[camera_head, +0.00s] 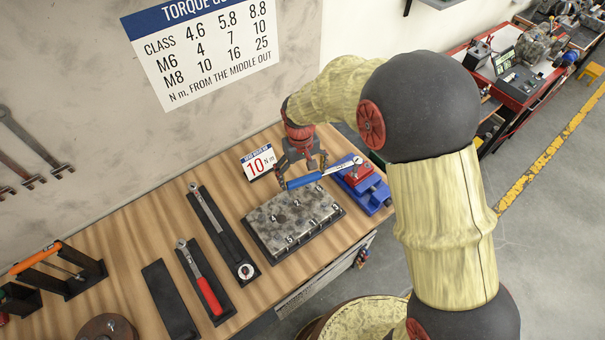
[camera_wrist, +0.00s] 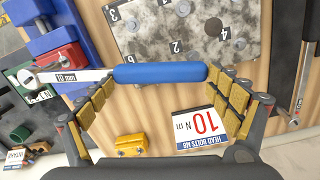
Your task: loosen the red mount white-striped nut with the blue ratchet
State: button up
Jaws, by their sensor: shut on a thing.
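My gripper (camera_head: 303,172) is shut on the blue handle of the ratchet (camera_head: 305,181), above the back right of the workbench. In the wrist view, the blue handle (camera_wrist: 160,73) lies across between the finger pads. Its silver shaft, marked 10 mm, runs left to the round head (camera_wrist: 27,78). In the head view, the ratchet head (camera_head: 357,160) is over or beside the red mount (camera_head: 358,180). The red mount (camera_wrist: 62,58) also shows in the wrist view, next to the shaft. I cannot make out the white-striped nut, or whether the head sits on it.
The red mount is on a blue vise (camera_head: 374,198). A grey numbered plate (camera_head: 292,218) lies left of it, with a "10 N m" card (camera_head: 259,162) behind. A red-handled ratchet (camera_head: 208,295) and a long wrench (camera_head: 212,222) rest in black trays; one tray (camera_head: 170,300) is empty.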

jog(key=shift+f+b, duration=0.55)
jog(key=shift+f, duration=0.4)
